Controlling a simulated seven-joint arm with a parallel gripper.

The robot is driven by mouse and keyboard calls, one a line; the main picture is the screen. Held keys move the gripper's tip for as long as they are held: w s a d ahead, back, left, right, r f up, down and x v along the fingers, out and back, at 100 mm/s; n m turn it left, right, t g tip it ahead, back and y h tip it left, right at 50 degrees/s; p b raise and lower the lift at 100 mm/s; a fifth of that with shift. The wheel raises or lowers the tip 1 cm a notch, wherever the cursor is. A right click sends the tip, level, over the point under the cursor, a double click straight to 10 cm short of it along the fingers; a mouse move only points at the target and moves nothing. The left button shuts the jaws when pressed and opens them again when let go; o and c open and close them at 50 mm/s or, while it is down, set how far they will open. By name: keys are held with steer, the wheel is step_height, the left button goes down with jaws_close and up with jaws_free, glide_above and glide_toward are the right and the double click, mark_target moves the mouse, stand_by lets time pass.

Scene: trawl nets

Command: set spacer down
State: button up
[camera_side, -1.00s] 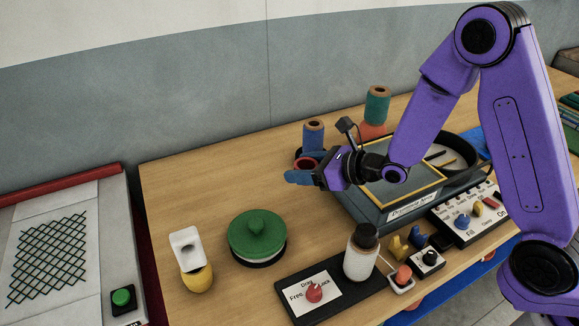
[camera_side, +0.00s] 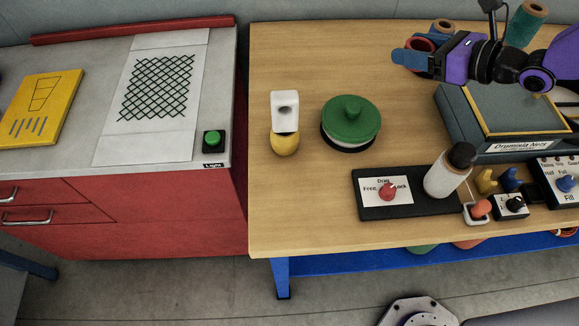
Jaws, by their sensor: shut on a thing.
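My gripper (camera_side: 411,57) is at the top right of the side view, above the back of the wooden table. Its blue fingers point left. They are shut on a red ring (camera_side: 424,43), which seems to be the spacer. The near finger hides the ring's lower part. The ring appears to be held above the table, but the gap below it is hard to judge.
A green-knobbed lid (camera_side: 351,118) and a white piece in a yellow base (camera_side: 285,142) stand to the left. A black panel (camera_side: 372,205) with a red knob and a bottle (camera_side: 448,172) are in front. A grey framed box (camera_side: 480,130) is on the right. Bare wood (camera_side: 300,60) lies left of the gripper.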

steer(key=s+a+n+g+y, duration=0.2)
steer(key=s+a+n+g, duration=0.15)
steer(key=a, duration=0.35)
steer(key=s+a+n+g+y, duration=0.2)
steer(key=s+a, duration=0.2)
steer(key=a, duration=0.4)
steer(key=n+g, duration=0.6)
steer(key=g, duration=0.1)
glide_above(287, 206)
step_height(287, 206, down, 9)
steer(key=shift+t, duration=0.35)
steer(key=shift+f, duration=4.45)
steer(key=shift+f, duration=0.15)
steer(key=o, duration=1)
steer(key=shift+o, duration=0.2)
